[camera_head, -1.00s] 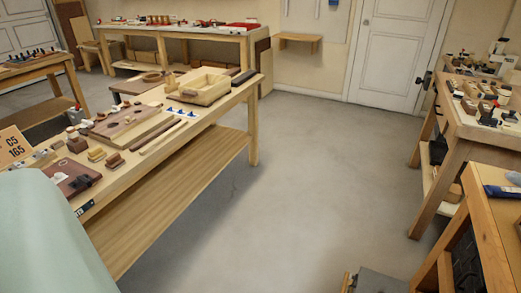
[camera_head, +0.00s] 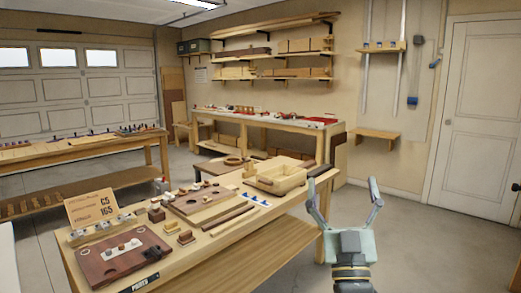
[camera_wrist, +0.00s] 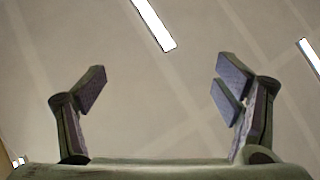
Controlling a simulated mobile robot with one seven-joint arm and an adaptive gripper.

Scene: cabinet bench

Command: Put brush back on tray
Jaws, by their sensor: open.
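My gripper (camera_head: 343,195) is raised in front of the bench's right end, fingers spread and nothing between them. In the wrist view my gripper (camera_wrist: 162,92) is open and empty against the ceiling. On the bench, a pale wooden tray-like box (camera_head: 293,182) stands towards the far right end. A reddish-brown flat board (camera_head: 102,272) with a pale strip and small knobs lies at the near left end. I cannot tell which of these is the tray. No brush can be made out for certain; a long brown stick (camera_head: 230,220) lies along the front edge.
The workbench (camera_head: 205,250) also carries a "C5 165" card (camera_head: 91,207), a brown board (camera_head: 185,205), small blocks and blue pieces. Other benches stand behind and left. Floor is clear on the right, before the white door (camera_head: 483,120).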

